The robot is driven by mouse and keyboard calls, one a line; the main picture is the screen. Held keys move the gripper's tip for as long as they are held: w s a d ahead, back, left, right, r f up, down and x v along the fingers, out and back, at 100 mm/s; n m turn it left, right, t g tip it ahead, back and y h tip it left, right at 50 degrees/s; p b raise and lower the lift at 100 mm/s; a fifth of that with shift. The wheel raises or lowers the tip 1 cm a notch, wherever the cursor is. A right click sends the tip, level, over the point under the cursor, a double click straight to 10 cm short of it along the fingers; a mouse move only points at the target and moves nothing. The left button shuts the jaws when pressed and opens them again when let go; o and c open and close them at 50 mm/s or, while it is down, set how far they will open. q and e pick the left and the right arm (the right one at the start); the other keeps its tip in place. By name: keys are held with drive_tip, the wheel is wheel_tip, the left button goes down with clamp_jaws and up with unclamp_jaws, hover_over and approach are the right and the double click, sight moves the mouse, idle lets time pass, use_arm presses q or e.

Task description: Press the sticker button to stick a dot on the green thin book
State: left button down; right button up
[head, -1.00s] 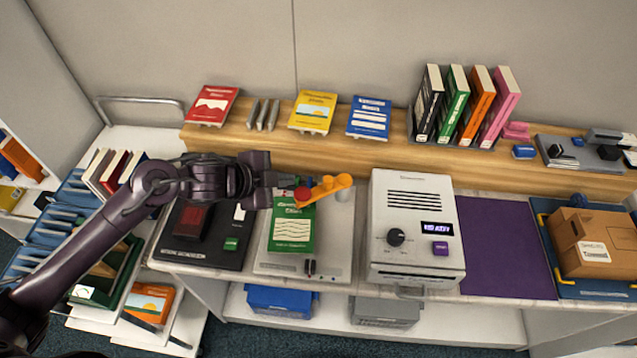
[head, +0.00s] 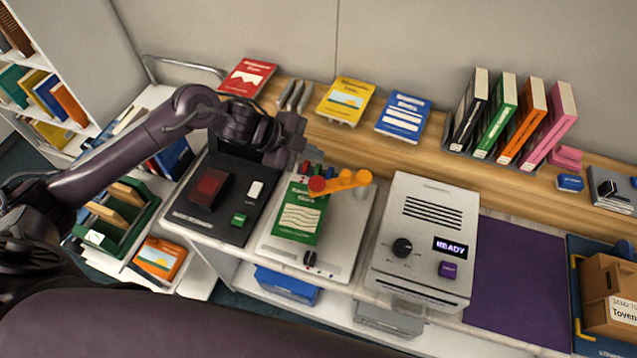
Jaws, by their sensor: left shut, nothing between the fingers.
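The green thin book (head: 301,215) lies flat on a pale sticker station (head: 343,225). An orange arm (head: 345,181) with a round red end (head: 317,184) reaches over the book's upper right part. A small dark knob (head: 310,258) is at the station's front edge. I cannot tell which part is the sticker button, and I see no clear dot on the book. My left gripper (head: 292,152) is shut and empty, raised behind the book's top edge and apart from the red end. My right gripper is not in view.
A black device (head: 215,222) stands left of the station, and a white machine (head: 425,240) reading READY stands right of it. A purple mat (head: 520,280) is bare. Red, yellow and blue books and several upright ones line the wooden shelf (head: 420,152) behind.

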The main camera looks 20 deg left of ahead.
sight(312, 183)
use_arm(q)
wheel_tip(312, 183, down, 3)
drive_tip(key=shift+s+a+r+b, duration=0.1)
drive_tip(key=shift+a+b, duration=0.05)
drive_tip(key=shift+b, duration=0.85)
wheel_tip(312, 183, down, 4)
drive_tip(key=b, duration=0.3)
drive_tip(key=shift+f, duration=0.2)
drive_tip(key=shift+f+b, duration=0.25)
drive_tip(key=shift+b, duration=0.1)
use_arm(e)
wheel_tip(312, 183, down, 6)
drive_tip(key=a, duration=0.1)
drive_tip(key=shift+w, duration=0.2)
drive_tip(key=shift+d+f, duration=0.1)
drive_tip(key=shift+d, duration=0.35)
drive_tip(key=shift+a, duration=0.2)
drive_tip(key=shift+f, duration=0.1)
